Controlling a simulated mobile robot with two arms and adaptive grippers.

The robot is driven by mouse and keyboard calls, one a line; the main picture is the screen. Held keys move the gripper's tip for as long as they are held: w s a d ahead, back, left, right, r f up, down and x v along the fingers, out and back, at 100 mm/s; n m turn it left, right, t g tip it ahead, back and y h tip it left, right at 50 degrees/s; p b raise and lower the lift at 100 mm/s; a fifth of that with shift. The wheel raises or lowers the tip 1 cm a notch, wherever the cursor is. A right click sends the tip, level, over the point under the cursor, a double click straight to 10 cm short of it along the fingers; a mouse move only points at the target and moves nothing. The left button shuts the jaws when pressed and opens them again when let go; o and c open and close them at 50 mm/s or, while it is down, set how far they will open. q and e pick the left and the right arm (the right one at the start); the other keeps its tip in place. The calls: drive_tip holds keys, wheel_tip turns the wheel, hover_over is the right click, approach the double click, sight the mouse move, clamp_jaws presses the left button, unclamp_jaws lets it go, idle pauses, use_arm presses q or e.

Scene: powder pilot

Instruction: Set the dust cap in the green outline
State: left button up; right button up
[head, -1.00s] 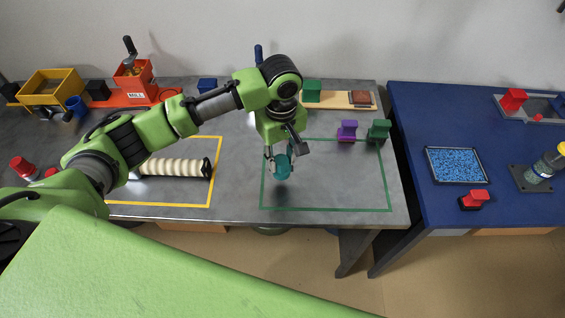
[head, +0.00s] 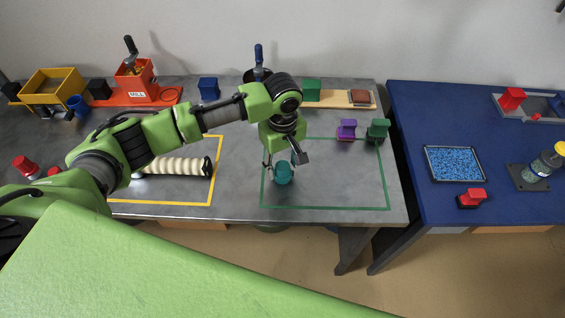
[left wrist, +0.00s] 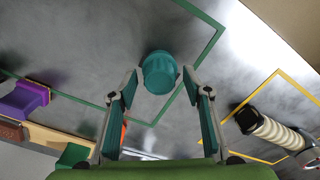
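The teal dust cap (head: 284,174) stands on the grey table inside the green outline (head: 330,208), close to its left side. In the left wrist view the cap (left wrist: 160,73) lies inside the green line (left wrist: 188,88), clear of it. My left gripper (head: 282,164) is just above and behind the cap. In the left wrist view its fingers (left wrist: 160,82) are spread, one on each side of the cap with a small gap. My right gripper is not in view.
A ribbed cream roller (head: 180,166) lies in the yellow outline (head: 213,190) to the left. The outline's middle and right are clear.

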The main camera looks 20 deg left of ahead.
sight(282, 165)
use_arm(q)
drive_tip(key=shift+r, duration=0.15)
wheel_tip(282, 165, up, 12)
drive_tip(key=b, duration=0.1)
drive_tip(key=shift+b, duration=0.4)
idle(0.3)
